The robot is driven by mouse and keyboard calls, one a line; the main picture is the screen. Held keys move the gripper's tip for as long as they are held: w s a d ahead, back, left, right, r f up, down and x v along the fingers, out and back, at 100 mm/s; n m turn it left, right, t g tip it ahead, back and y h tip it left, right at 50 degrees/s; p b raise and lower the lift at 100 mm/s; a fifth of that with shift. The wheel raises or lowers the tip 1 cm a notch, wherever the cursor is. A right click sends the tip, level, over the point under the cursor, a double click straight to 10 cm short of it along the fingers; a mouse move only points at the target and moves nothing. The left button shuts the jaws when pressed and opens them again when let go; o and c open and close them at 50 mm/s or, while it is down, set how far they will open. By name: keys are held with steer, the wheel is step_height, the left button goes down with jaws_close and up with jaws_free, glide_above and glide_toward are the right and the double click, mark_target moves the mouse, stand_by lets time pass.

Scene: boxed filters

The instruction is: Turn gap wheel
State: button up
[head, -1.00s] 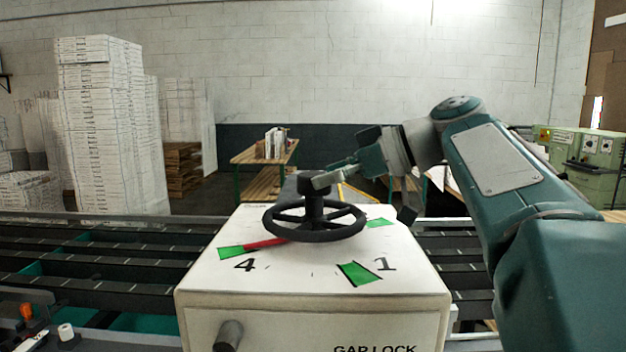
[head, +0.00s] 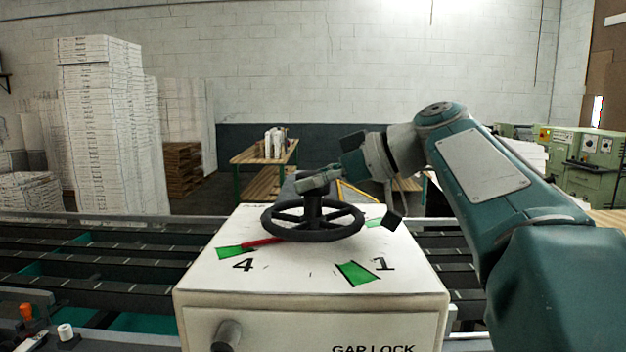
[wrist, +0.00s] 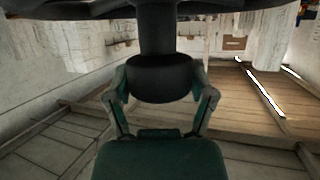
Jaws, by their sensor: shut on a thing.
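The black gap wheel (head: 312,236) lies flat above the white dial box (head: 290,268), with a central hub rising from it. The wheel's underside rim also shows across the top of the wrist view (wrist: 75,9). A red pointer (head: 262,241) sticks out from under the wheel towards the green mark (head: 230,253) by the 4. Another green mark (head: 357,273) is by the 1. My gripper (head: 318,182) reaches in from the right at the hub's top. In the wrist view its two fingers are shut around the hub's thick black knob (wrist: 160,78).
A dark lever (head: 228,335) sticks out of the box front, left of the "GAP LOCK" lettering. Dark conveyor rails (head: 110,262) run on both sides of the box. Stacked white boxes (head: 100,125), a wooden table (head: 262,160) and a green machine (head: 590,160) stand behind.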

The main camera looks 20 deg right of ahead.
steer(key=o, duration=1.3)
steer(key=shift+w, duration=0.1)
steer(key=shift+c, duration=0.2)
steer(key=v, duration=1.2)
steer(key=shift+f, duration=0.15)
steer(key=shift+a, duration=0.15)
